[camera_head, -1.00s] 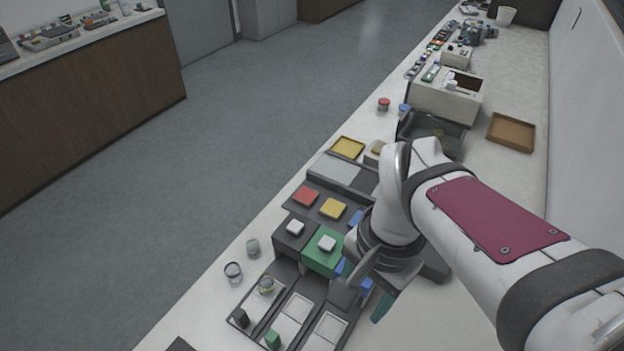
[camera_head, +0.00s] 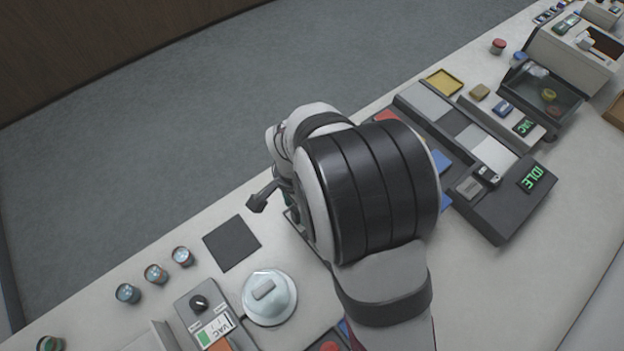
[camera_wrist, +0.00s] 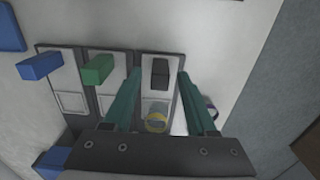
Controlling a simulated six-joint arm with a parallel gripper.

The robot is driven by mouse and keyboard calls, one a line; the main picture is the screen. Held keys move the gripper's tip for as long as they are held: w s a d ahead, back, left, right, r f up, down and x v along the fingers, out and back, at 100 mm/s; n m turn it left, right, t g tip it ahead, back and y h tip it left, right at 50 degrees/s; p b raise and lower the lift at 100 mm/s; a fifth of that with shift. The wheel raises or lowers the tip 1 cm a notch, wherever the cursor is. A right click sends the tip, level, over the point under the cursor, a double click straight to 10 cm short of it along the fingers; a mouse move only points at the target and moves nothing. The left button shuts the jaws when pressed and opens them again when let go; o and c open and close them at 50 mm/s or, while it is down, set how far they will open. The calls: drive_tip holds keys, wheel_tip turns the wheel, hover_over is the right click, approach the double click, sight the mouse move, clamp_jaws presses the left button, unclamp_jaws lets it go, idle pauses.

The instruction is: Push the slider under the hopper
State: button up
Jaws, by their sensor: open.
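In the wrist view three slider lanes lie side by side, with a blue handle (camera_wrist: 40,66), a green handle (camera_wrist: 98,68) and a black handle (camera_wrist: 159,72). My gripper (camera_wrist: 160,74) is open, with one teal finger on each side of the black handle. I cannot tell whether either finger touches it. A clear jar with a yellow ring (camera_wrist: 155,122) sits in the same lane, nearer the gripper body and between the fingers. A blue block (camera_wrist: 52,162) shows at the lower left. In the head view my arm hides the sliders and hoppers.
An IDLE display (camera_head: 535,178) stands at right. Bare bench shows at far right.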

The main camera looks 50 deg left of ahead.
drive_tip(key=shift+f, duration=0.4)
clamp_jaws()
idle(1.2)
